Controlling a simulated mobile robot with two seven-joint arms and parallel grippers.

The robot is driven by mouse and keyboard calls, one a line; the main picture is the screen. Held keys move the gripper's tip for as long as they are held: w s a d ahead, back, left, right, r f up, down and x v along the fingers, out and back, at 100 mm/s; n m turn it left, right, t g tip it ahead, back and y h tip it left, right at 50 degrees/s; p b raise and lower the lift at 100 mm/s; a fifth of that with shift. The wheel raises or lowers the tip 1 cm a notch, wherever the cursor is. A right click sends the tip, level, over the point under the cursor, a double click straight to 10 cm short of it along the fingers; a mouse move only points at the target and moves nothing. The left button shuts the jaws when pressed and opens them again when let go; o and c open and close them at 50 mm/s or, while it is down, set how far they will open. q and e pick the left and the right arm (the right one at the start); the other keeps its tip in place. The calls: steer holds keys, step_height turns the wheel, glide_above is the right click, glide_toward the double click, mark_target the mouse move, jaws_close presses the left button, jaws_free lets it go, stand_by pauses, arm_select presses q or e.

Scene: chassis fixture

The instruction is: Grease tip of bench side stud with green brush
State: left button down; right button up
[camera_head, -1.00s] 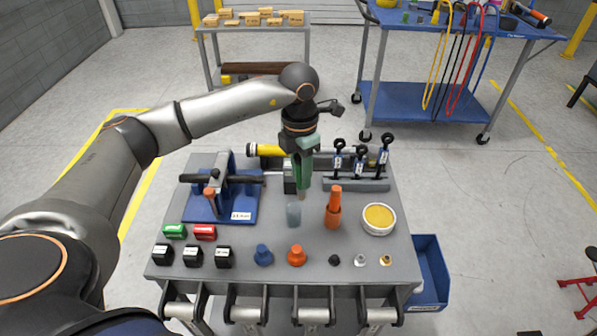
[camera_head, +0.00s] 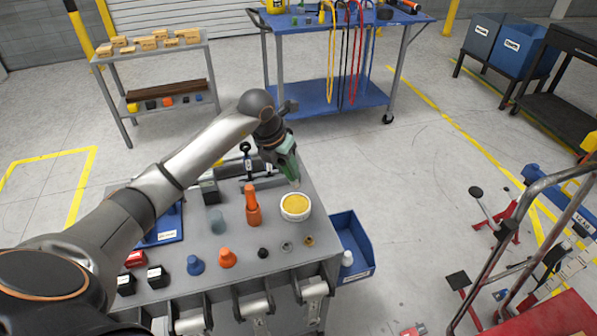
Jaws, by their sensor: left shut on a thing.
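My left gripper (camera_head: 282,150) is shut on the green brush (camera_head: 289,166), whose handle shows between the fingers. The pale brush tip points down, just above or at the back rim of the white bowl (camera_head: 294,216) of yellow grease (camera_head: 296,205); I cannot tell whether it touches. The blue fixture (camera_head: 160,232) is mostly hidden behind my left arm, and I cannot make out the stud. My right gripper is out of view.
Blue, orange and black knobs and small rings line the bench (camera_head: 240,242) front. Labelled black blocks (camera_head: 158,277) sit at left. A blue bin (camera_head: 352,250) hangs at the bench's right side. A blue cart (camera_head: 330,98) stands behind, and a red trolley (camera_head: 540,320) is at right.

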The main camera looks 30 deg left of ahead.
arm_select(q)
steer(key=shift+w+f, duration=0.15)
steer(key=shift+f, duration=0.1)
steer(key=shift+a+f+b, duration=0.1)
steer(key=shift+f+b, duration=2.2)
steer(key=shift+f, duration=0.6)
steer(key=shift+f+b, duration=0.45)
steer(key=shift+f, duration=0.2)
steer(key=shift+r, duration=0.1)
steer(key=shift+r+p, duration=2.65)
steer(key=shift+r, duration=0.75)
